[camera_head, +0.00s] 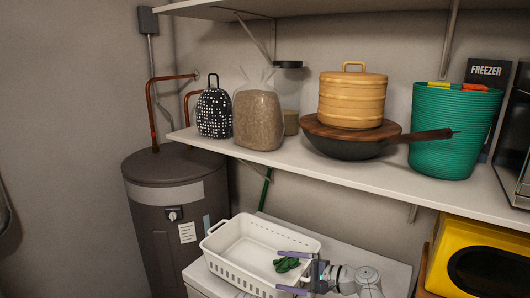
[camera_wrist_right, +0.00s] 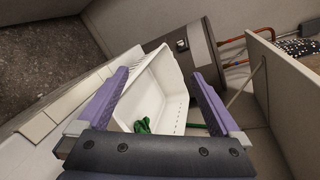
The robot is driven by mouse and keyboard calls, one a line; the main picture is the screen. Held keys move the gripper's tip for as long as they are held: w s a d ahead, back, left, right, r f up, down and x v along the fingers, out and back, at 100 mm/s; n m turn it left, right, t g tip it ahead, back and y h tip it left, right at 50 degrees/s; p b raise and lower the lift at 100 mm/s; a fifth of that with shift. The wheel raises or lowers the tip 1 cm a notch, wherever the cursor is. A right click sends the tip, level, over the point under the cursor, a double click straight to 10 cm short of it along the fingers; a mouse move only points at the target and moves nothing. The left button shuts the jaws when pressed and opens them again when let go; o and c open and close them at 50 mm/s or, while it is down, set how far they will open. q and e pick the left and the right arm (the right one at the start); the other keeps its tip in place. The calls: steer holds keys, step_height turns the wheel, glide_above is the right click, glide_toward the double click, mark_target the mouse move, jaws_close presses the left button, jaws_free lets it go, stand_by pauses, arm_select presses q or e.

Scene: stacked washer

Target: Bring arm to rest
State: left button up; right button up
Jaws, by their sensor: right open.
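My right gripper (camera_head: 292,272) shows at the bottom of the head view, its arm coming in from the lower right. Its two purple fingers are spread apart over the right side of the white basket (camera_head: 228,258). In the right wrist view the open fingers (camera_wrist_right: 161,85) frame the basket (camera_wrist_right: 158,72), with nothing between them. A dark green item (camera_head: 287,264) lies in the basket; it also shows in the wrist view (camera_wrist_right: 143,125). From these views I cannot tell how high the fingers are above the basket. My left gripper is not in view.
The basket stands on a white top (camera_head: 374,262). A shelf (camera_head: 300,161) above holds a bamboo steamer (camera_head: 352,98), a dark pan (camera_head: 345,148) and a teal basket (camera_head: 450,135). A grey water heater (camera_head: 172,230) stands left; a yellow appliance (camera_head: 470,235) is at right.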

steer(key=s+d+f+n+g+h, duration=0.2)
steer(key=s+f+n+g+h, duration=0.35)
steer(key=f, duration=0.65)
steer(key=s+d+f+n+h, duration=0.4)
steer(key=s+d+n+h, duration=0.25)
steer(key=d+h, duration=0.2)
steer(key=s+a+f+n+g+b, duration=0.2)
steer(key=s+a+f+n+b, duration=0.2)
steer(key=a+f+b, duration=0.4)
steer(key=shift+s+a+f+b, duration=0.35)
steer(key=shift+s+a, duration=0.2)
steer(key=shift+a, duration=0.7)
